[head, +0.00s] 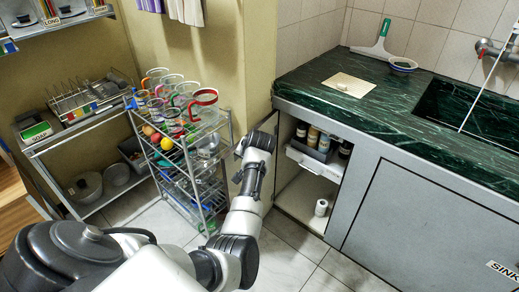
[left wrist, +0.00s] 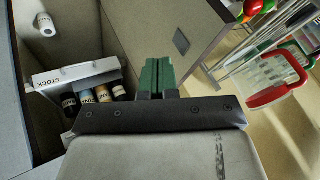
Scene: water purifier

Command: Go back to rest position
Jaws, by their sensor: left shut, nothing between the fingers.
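My left arm (head: 240,215) reaches up from the bottom of the head view to the front of the open cabinet (head: 318,170). In the left wrist view my left gripper (left wrist: 157,75) has its green fingers together with nothing between them. The fingers point toward the cabinet door (left wrist: 195,40), a grey panel behind them with a dark rectangular plate. I cannot tell whether they touch it. In the head view the fingers are hidden by my wrist. My right gripper is in neither view.
A wire rack (head: 190,170) with jugs and fruit stands left of my arm. The cabinet holds bottles (head: 312,136), a white tray (left wrist: 75,75) marked STOCK and a white roll (head: 321,208). A green counter (head: 400,120) is above. Tiled floor (head: 335,270) shows in front.

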